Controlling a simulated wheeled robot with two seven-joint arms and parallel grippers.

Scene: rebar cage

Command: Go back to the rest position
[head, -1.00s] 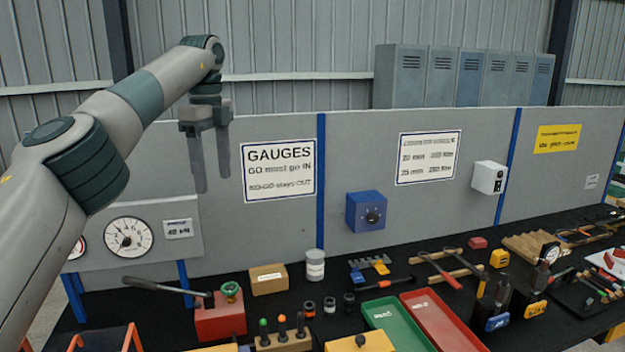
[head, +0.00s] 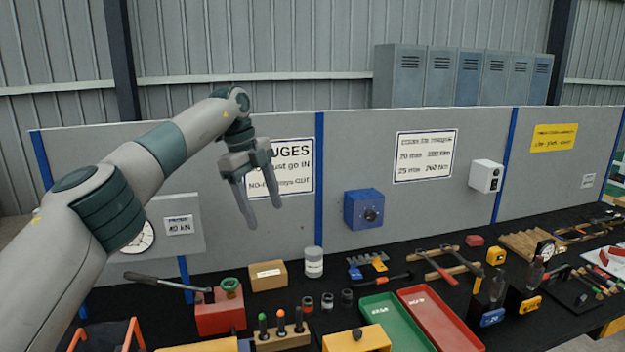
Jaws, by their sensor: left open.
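My left gripper (head: 264,220) shows in the head view, in front of the grey back panel and partly over the GAUGES sign (head: 294,168). Its two fingers point down and stand apart, with nothing between them. It is above the workbench (head: 240,270), clear of the things on it. My left arm comes in from the left and hides part of the round dial gauge (head: 142,238). My right gripper is not in view.
Below the gripper are a red hand pump (head: 220,314), a cardboard box (head: 268,275) and a grey-white can (head: 313,262). A green tray (head: 396,322) and a red tray (head: 440,318) lie to the right. A blue box (head: 363,209) is on the panel.

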